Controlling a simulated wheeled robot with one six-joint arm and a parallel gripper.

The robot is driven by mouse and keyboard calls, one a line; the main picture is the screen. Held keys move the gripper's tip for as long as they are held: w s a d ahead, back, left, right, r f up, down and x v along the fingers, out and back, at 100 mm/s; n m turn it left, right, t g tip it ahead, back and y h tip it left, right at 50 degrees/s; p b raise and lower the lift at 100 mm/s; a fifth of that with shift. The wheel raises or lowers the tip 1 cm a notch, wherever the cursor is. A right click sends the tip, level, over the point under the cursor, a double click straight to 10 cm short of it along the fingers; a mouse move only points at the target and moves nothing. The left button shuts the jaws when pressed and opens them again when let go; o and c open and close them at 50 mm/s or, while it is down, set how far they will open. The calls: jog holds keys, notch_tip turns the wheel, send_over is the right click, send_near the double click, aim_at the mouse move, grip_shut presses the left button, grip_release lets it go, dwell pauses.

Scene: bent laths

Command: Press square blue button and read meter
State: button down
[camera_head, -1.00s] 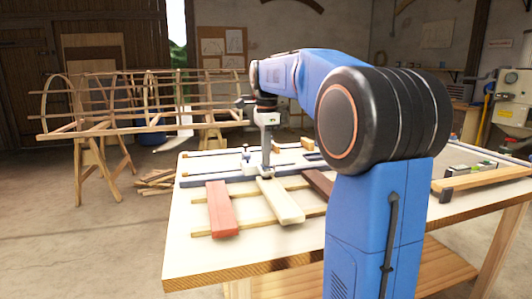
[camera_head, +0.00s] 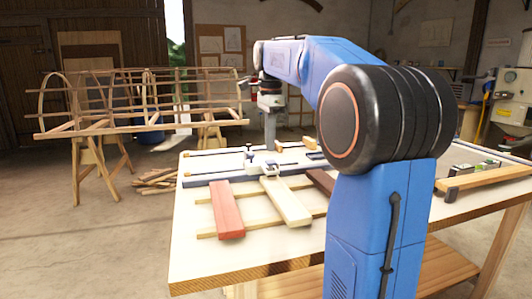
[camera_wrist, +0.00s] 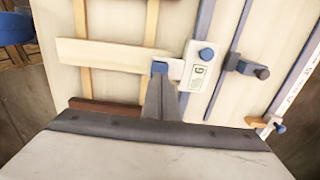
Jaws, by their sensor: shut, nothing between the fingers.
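A white meter (camera_wrist: 195,72) sits at the end of a pale lath in the wrist view. It has a round blue knob (camera_wrist: 206,53) and a small dark-marked face (camera_wrist: 199,77), too small to read surely. A square blue button (camera_wrist: 159,67) shows at the meter's lath side, just past my fingertips. My gripper (camera_wrist: 160,80) is shut and empty. The pale lath (camera_head: 288,203) lies on the bench.
A red lath (camera_head: 227,210) and a dark lath (camera_head: 321,180) lie either side of the pale one on thin cross strips. A blue-grey rail (camera_head: 215,179) crosses the bench (camera_head: 185,262).

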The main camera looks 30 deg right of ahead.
aim_at(270, 162)
notch_tip(270, 162, up, 9)
dwell(0.3)
dwell(0.7)
